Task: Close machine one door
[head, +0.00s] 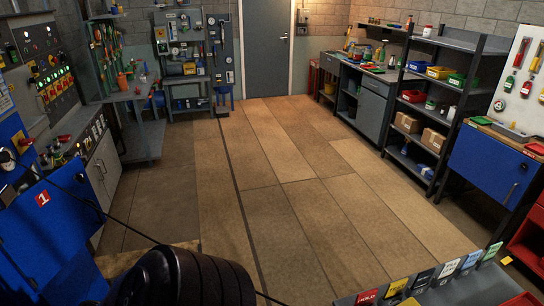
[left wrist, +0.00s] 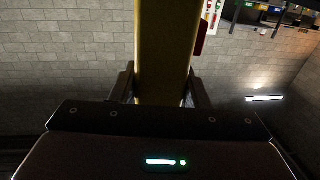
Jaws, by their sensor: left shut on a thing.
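Machine one's blue door (head: 65,225), with a red label reading 1 (head: 43,198), is at the lower left of the head view. It seems to stand swung out from the blue machine body (head: 10,130), but I cannot tell the angle. My left gripper (left wrist: 163,92) shows in the left wrist view, its two dark fingers closed on either side of a yellowish bar (left wrist: 165,45). I cannot tell what the bar belongs to. The head view does not show the left gripper, and my right gripper is in neither view.
A thin black line crosses the lower left of the head view. A grey cabinet (head: 103,170) stands beyond the door. The wooden floor (head: 260,200) in the middle is clear. Shelves (head: 440,110) and a blue bench (head: 490,165) line the right. A labelled rack (head: 440,280) is at the lower right.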

